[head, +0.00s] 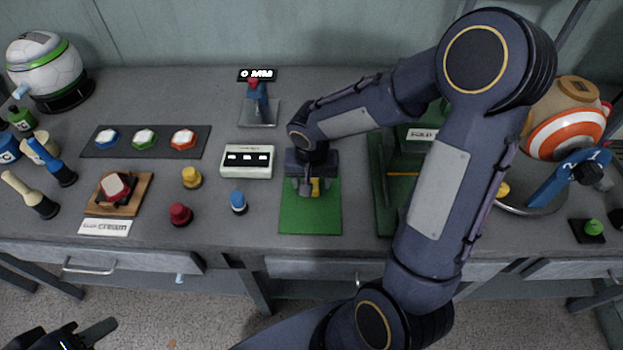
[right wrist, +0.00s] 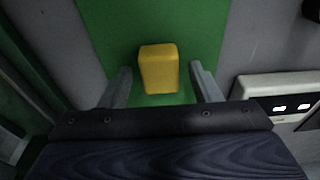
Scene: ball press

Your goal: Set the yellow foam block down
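The yellow foam block (right wrist: 158,70) stands on the green mat (right wrist: 105,25) in the right wrist view. My right gripper (right wrist: 162,88) is open, with one finger on each side of the block and a visible gap on both sides. In the head view a little of the block (head: 316,187) shows beneath my right gripper (head: 309,190), over the green mat (head: 310,218); the wrist hides the rest. My left gripper (head: 72,336) is at the bottom left, partly cut off, away from the bench, and appears open and empty.
A white three-slot box (head: 247,161) and a blue peg-like piece (head: 238,202) stand left of the mat. A green press-like stand (head: 384,205) is just right of it, partly behind my right arm. Several buttons and knobs fill the bench's left side.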

